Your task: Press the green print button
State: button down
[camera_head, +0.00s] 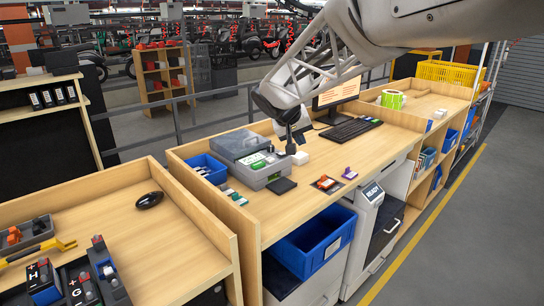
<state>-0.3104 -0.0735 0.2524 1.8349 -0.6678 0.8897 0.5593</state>
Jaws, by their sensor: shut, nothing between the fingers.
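A grey machine like a label printer (264,173) stands on the wooden desk (330,158). A small green patch (257,165) shows on its top; it is too small to tell whether it is the print button. My gripper (291,150) is shut and empty, pointing down from the arm. In the picture it is at the right side of the printer, to the right of the green patch and apart from it. Its exact height above the desk cannot be told.
A small white block (300,158) lies just below and right of my gripper. A blue bin (207,168) is left of the printer, and a dark pad (282,186) lies in front. A keyboard (349,130) and monitor (338,92) stand behind.

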aim_at(258, 165)
jog(key=w+a+f+n+t, duration=0.1)
jog(key=w+a+f+t, duration=0.1)
jog(key=w+a, duration=1.2)
jog(key=shift+w+f+h, duration=0.15)
jog(key=shift+f+h, duration=0.15)
jog(key=shift+f, duration=0.55)
jog(key=shift+f, duration=4.4)
